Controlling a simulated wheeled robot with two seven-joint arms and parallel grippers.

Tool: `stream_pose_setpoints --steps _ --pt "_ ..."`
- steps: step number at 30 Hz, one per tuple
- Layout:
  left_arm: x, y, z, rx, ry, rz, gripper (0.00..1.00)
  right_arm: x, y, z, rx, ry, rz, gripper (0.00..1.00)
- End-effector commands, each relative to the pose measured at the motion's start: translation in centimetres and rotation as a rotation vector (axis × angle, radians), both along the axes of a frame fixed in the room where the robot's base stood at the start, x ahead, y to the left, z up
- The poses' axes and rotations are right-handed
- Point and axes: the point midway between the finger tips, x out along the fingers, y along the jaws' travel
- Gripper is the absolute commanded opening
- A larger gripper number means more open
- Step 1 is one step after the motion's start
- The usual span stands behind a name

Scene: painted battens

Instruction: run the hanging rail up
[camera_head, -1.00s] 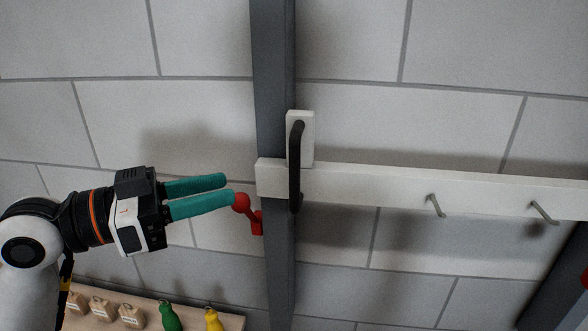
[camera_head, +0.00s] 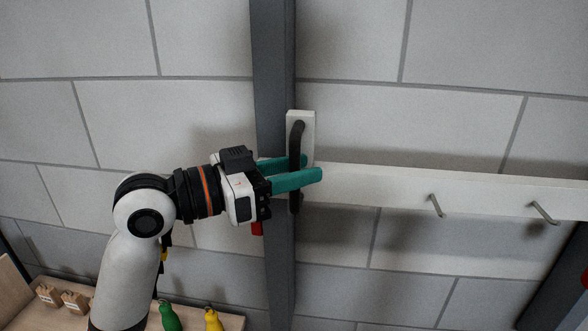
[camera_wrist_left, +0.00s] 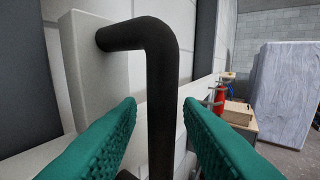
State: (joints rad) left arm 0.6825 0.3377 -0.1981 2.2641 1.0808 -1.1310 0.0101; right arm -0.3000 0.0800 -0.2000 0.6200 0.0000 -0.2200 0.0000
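The hanging rail (camera_head: 400,188) is a white horizontal batten with metal hooks, set across a dark upright post (camera_head: 273,60). A black bar handle (camera_head: 297,140) stands upright on a white block at the rail's left end. My left gripper (camera_head: 305,168) is at the handle, with one teal finger on each side of it. In the left wrist view the handle (camera_wrist_left: 162,90) runs between the open fingers, and a gap shows on both sides. A red part (camera_head: 257,228) on the post is mostly hidden behind my gripper. My right gripper is not in view.
A wooden shelf (camera_head: 232,321) at the lower left holds a green weight (camera_head: 170,318), a yellow weight (camera_head: 213,320) and small wooden blocks (camera_head: 75,301). Grey block wall lies behind. Hooks (camera_head: 435,205) jut from the rail.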

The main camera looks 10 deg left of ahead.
Motion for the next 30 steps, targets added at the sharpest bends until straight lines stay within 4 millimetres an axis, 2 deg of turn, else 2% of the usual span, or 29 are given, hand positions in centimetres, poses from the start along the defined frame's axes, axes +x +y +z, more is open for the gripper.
stream_pose_setpoints --steps 4,10,11,19,23,26,30 --pt "0.0 0.0 0.0 0.0 0.0 0.0 0.33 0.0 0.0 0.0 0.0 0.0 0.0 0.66" --pt "0.0 0.0 0.0 0.0 0.0 0.0 0.02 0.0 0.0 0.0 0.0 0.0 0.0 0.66" --pt "0.0 0.0 0.0 0.0 0.0 0.0 0.0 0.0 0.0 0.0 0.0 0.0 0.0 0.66" --pt "0.0 0.1 0.2 0.0 -0.001 0.0 0.0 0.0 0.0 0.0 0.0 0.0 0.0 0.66" --pt "0.0 0.1 1.2 0.001 -0.005 0.0 0.0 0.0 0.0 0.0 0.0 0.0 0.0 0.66" --pt "0.1 0.1 3.0 0.0 -0.009 0.001 0.0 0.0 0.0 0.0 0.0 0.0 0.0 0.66" --pt "0.0 0.1 6.7 0.001 -0.014 0.003 0.0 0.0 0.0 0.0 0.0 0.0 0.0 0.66"
